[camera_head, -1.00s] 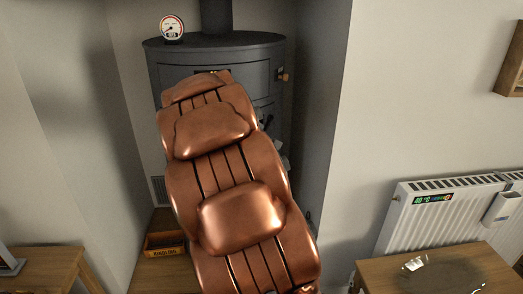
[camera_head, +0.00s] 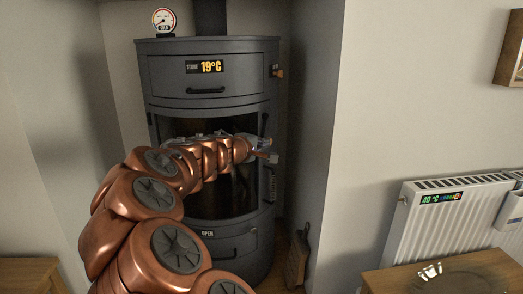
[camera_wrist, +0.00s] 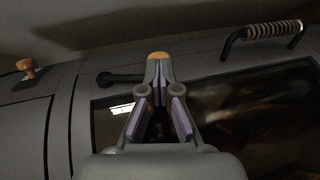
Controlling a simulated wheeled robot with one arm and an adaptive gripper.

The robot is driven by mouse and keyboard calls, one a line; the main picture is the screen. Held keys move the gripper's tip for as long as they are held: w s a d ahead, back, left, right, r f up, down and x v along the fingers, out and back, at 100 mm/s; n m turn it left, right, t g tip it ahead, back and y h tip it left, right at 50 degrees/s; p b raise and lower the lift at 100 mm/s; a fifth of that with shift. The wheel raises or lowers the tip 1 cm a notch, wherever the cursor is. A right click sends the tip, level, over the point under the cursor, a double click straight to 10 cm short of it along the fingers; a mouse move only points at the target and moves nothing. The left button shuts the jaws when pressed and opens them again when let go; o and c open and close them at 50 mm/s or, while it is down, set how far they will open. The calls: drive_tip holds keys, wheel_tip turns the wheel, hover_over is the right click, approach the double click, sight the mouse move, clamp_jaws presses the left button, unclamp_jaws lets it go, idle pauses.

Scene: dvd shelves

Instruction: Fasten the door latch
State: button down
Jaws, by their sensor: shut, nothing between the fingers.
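The dark grey stove (camera_head: 212,100) stands in the alcove, with a glass door (camera_head: 235,190) in its front. A short black lever (camera_head: 265,124), which looks like the door latch, sits at the door's upper right; it also shows in the wrist view (camera_wrist: 118,78). A coil-wrapped handle (camera_head: 270,183) is lower on the right edge and shows at the wrist view's upper right (camera_wrist: 275,32). My gripper (camera_head: 266,156) is shut and empty at the door's right edge, between lever and handle. In the wrist view its tips (camera_wrist: 159,75) overlap the lever's end; contact cannot be told.
A wooden knob (camera_head: 279,73) juts from the stove's upper right side. A lower drawer panel bears an OPEN label (camera_head: 207,233). A round gauge (camera_head: 164,21) stands on top. A white radiator (camera_head: 455,215) and wooden table (camera_head: 445,275) are at the right.

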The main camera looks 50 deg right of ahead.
drive_tip(key=shift+d+f+b, duration=0.25)
drive_tip(key=shift+d+b, duration=0.05)
drive_tip(key=shift+b, duration=0.3)
drive_tip(key=shift+d+f+b, duration=0.25)
drive_tip(key=shift+d+b, duration=0.15)
drive_tip(key=shift+b, duration=0.05)
drive_tip(key=shift+d+f, duration=0.15)
drive_tip(key=shift+d, duration=0.15)
drive_tip(key=f+b+v, duration=0.1)
drive_tip(key=f+v, duration=0.1)
drive_tip(key=v, duration=0.7)
drive_tip(key=shift+a, duration=0.65)
drive_tip(key=shift+s, duration=0.1)
